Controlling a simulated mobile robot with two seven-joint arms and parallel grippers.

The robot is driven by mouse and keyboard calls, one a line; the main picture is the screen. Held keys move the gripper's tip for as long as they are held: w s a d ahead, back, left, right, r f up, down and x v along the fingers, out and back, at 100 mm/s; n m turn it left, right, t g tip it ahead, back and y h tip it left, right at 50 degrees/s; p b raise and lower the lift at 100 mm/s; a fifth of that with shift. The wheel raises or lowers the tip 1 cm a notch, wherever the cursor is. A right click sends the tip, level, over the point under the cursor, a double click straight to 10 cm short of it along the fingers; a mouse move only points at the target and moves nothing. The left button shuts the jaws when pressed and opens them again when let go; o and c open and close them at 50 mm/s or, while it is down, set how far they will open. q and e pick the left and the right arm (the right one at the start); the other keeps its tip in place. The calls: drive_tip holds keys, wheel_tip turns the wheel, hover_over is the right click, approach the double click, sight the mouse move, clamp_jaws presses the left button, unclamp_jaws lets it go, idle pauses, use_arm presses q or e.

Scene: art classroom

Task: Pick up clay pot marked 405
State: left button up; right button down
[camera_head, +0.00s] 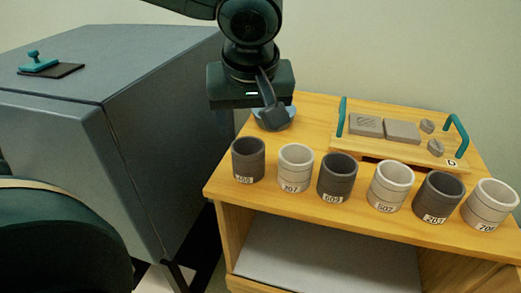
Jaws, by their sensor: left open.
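Several clay pots stand upright in a row along the front of the wooden table (225,185). The leftmost is a dark grey pot (248,160) whose small label seems to read 405. To its right are a light pot marked 307 (296,167), a dark one (337,177), a light one (390,185), a dark one (438,197) and a light one (489,204). My left gripper (270,112) is above and behind the leftmost pots, apart from them, open and empty. My right gripper is not in view.
A blue-grey bowl (288,125) stands behind the pots, partly hidden by my left gripper. A wooden tray (375,154) with teal handles holds grey slabs and small lumps at the back. A grey cabinet (130,75) stands left, with a teal stamp-like tool (38,65) on top.

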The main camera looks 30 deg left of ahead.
sight(248, 157)
use_arm(q)
drive_tip(key=x, duration=0.7)
drive_tip(key=shift+s+a, duration=0.1)
drive_tip(key=shift+s, duration=0.15)
drive_tip(key=shift+x, duration=2.85)
drive_tip(key=shift+c, duration=0.5)
drive_tip(key=c, duration=0.7)
